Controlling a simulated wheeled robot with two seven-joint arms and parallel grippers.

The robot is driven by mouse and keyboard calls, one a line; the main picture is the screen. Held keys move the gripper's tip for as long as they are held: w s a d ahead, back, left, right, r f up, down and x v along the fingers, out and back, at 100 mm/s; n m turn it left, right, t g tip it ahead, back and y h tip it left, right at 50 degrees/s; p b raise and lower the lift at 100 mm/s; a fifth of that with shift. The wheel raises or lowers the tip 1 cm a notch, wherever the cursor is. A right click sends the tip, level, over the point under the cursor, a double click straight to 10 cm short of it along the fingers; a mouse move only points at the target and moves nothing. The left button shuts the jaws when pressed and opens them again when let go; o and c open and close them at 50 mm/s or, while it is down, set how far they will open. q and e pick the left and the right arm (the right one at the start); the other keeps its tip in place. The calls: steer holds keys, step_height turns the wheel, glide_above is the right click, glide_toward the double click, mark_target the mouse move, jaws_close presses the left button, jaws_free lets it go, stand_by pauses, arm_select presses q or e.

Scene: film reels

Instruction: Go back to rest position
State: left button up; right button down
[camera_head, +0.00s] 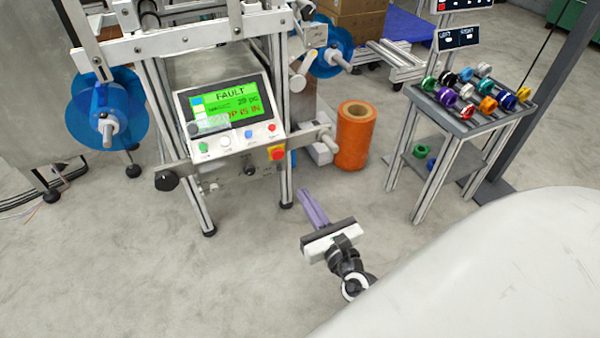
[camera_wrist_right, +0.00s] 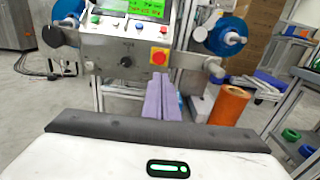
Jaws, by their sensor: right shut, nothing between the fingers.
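My right gripper (camera_head: 308,198) is low in the middle of the head view, over bare floor in front of the machine (camera_head: 225,125). Its two purple fingers are together with nothing between them. In the right wrist view the shut fingers (camera_wrist_right: 160,82) point toward the machine's control panel (camera_wrist_right: 130,45) and appear apart from it. The panel's green screen (camera_head: 225,102) reads "FAULT". My left gripper is in neither view.
An orange roll (camera_head: 353,138) stands on the floor right of the machine. A cart (camera_head: 443,112) with several coloured spools is at the right. Blue reels (camera_head: 125,110) flank the machine. The floor (camera_head: 130,260) at lower left is clear.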

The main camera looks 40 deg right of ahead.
steer(key=shift+s, duration=0.25)
stand_by(0.3)
